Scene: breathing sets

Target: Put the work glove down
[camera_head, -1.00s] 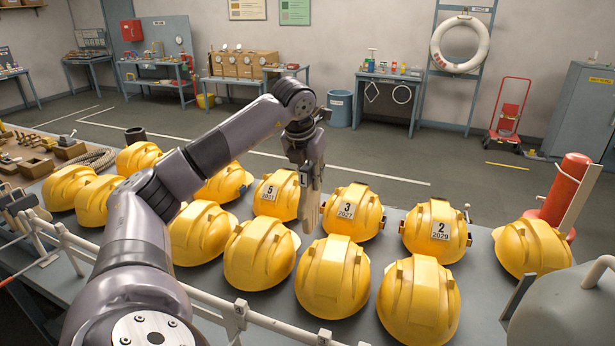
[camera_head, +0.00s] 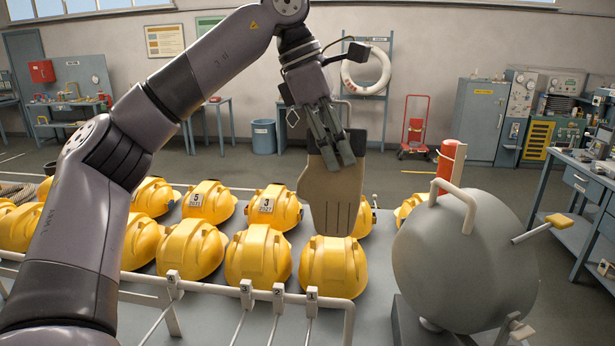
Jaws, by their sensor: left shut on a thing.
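The work glove (camera_head: 333,198) is beige with a darker cuff and hangs fingers down in the middle of the head view. My left gripper (camera_head: 335,150) is shut on its cuff from above. The glove hangs in front of part of the yellow helmets, and its lower end shows just over a front-row helmet (camera_head: 333,268); I cannot tell whether they touch. My right gripper is not in view.
Several yellow helmets (camera_head: 258,255) stand in rows on a grey table (camera_head: 225,318). A white rail with numbered tags (camera_head: 246,292) runs along the front. A large grey rounded body (camera_head: 465,262) with handles stands at the right, beside a red cylinder (camera_head: 446,165).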

